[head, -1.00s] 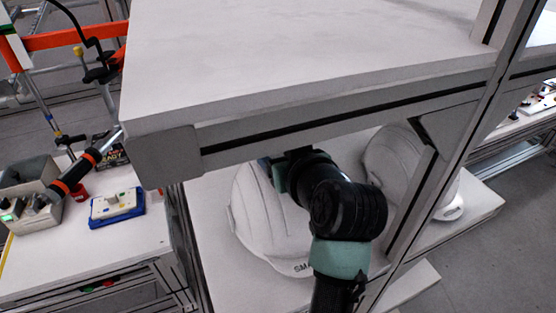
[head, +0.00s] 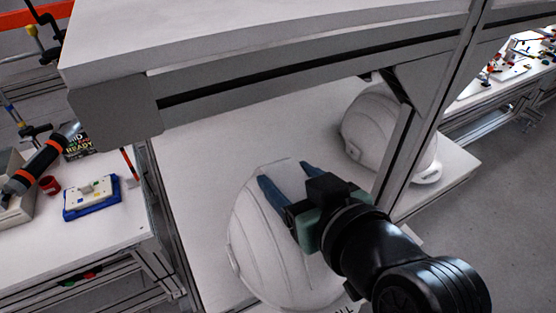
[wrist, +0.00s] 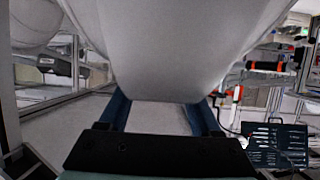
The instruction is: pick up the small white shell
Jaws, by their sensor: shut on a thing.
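The small white shell (head: 262,248) is a smooth ribbed helmet shell at the lower middle of the head view, with dark lettering at its lower edge, partly cut off. My gripper (head: 284,172) is shut on it, with blue fingers at its upper part. In the wrist view the pale shell (wrist: 185,50) fills the upper middle, between the fingers (wrist: 160,108). My arm hides its right side. I cannot tell whether it is clear of the lower shelf (head: 195,150).
A second white shell (head: 368,125) stands behind to the right, near a grey post (head: 412,150). The upper shelf (head: 270,25) overhangs close by. A side table (head: 110,225) at left holds a blue-edged tray (head: 92,198) and a red cup (head: 50,186).

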